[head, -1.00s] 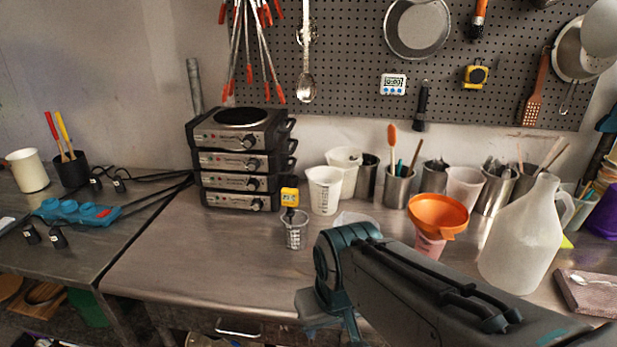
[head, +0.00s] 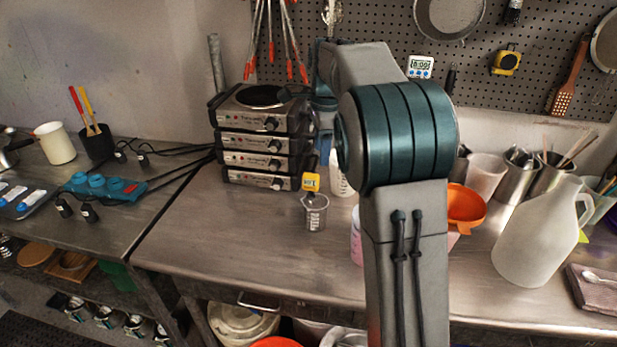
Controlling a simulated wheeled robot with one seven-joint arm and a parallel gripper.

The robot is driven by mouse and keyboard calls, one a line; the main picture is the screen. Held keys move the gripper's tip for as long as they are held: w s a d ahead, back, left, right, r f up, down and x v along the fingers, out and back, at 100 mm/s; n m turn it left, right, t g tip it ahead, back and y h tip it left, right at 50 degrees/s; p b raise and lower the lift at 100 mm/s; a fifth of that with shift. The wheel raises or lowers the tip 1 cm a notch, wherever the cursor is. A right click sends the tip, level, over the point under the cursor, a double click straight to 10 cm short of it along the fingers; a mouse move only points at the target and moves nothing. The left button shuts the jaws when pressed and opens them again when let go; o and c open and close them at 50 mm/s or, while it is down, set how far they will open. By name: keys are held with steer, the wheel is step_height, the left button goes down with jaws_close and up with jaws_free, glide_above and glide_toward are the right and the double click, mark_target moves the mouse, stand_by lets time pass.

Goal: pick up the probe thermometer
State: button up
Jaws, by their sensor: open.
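The probe thermometer (head: 310,184) has a yellow head with a small display. My gripper (head: 322,150) is only partly seen there, above and slightly behind the thermometer head in the picture. It is open, and its fingertips are mostly hidden. The thermometer stands free of it.
The hotplate stack (head: 256,137) stands left of the beaker. A white measuring cup (head: 339,176) is close behind it, partly hidden by my arm. An orange funnel (head: 465,208) and a large white jug (head: 540,232) stand to the right. The table front (head: 240,250) is clear.

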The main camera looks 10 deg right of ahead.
mark_target(311, 175)
steer(key=w+a+m+p, duration=0.1)
steer(key=w+m, duration=0.4)
steer(key=w, duration=0.2)
steer(key=shift+g, duration=0.3)
steer(key=f+p, duration=0.1)
steer(key=f, duration=0.8)
steer(key=shift+s, duration=0.2)
steer(key=shift+f+p, duration=0.85)
steer(key=shift+f, duration=1.85)
jaws_close()
